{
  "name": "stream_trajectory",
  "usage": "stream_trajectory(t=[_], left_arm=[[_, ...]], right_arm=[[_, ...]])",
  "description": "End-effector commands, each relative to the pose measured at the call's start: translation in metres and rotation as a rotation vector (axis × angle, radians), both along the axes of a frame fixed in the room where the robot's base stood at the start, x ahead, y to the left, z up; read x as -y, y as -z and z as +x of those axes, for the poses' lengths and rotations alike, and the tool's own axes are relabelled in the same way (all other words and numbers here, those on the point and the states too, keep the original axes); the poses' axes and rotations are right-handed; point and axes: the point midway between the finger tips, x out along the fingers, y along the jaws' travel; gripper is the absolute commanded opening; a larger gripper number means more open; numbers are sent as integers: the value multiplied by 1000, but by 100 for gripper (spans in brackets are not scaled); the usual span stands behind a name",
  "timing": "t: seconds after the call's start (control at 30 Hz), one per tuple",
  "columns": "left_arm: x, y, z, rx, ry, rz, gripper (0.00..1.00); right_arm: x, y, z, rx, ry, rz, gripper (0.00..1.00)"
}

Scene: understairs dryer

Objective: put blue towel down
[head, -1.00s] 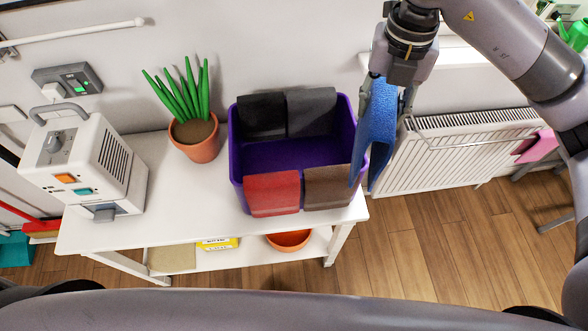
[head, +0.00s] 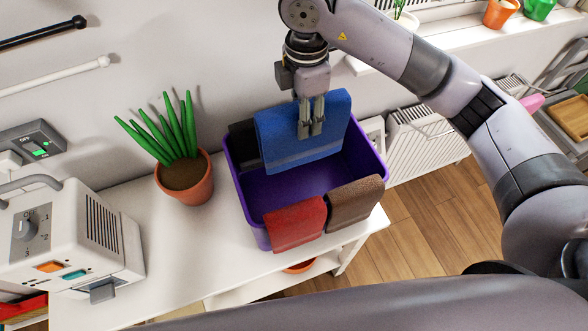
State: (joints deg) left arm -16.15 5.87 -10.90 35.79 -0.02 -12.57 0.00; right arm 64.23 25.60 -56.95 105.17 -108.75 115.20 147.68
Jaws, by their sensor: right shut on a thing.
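My right gripper (head: 310,132) points down over the back of the purple bin and is shut on the blue towel (head: 275,132). The blue towel hangs spread flat and slightly tilted above the bin's back side. It covers the dark grey towel's place and part of the black towel (head: 240,143). I cannot tell whether it touches the rim. The purple bin (head: 240,190) stands on the white table. A red towel (head: 296,224) and a brown towel (head: 354,202) hang over its front rim. My left gripper is out of view.
A potted plant (head: 187,180) stands left of the bin. A white appliance (head: 75,235) sits at the table's left. The white table (head: 185,250) is bare between them and the bin. A radiator (head: 415,150) is on the right wall.

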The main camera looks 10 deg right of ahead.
Motion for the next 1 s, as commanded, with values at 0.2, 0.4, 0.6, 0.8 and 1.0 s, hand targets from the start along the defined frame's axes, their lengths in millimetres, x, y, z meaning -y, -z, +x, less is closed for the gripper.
stream_trajectory(t=[0.2,0.4,0.6,0.8,1.0], left_arm=[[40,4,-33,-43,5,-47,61],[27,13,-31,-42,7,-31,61],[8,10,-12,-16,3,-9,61],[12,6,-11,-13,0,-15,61],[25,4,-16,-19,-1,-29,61]], right_arm=[[-2,57,-2,-9,-2,3,0],[-2,105,-2,-7,-2,4,0],[0,124,0,-2,-3,0,0],[0,149,-1,-4,-3,-1,0],[0,169,0,0,-4,0,0]])
